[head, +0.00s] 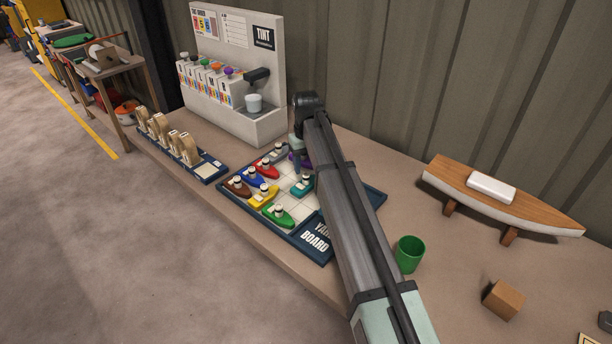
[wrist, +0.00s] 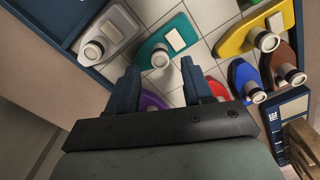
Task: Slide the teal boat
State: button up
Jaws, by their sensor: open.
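The teal boat (head: 302,187) sits on the yard board (head: 318,222), partly beside my arm in the head view. In the wrist view the teal boat (wrist: 172,42) carries a pale block and a round white-topped post near its lower end. My gripper (wrist: 159,66) is open, and its two dark fingers point at the board. The teal boat's post shows between the fingertips in the picture; I cannot tell whether they are low enough to flank it. The purple boat (wrist: 153,101) lies partly hidden under the gripper, and the red boat (wrist: 217,88) shows beside the right finger.
The board also holds grey (wrist: 120,20), yellow (wrist: 238,38), blue (wrist: 240,74), brown (wrist: 276,58) and green (head: 277,214) boats. Some tiles are bare. A tint machine (head: 240,70) stands behind, a green cup (head: 409,254) and model hull (head: 500,195) to the right.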

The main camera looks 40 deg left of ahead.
aim_at(306, 175)
jog(key=shift+f, duration=2.45)
grip_shut()
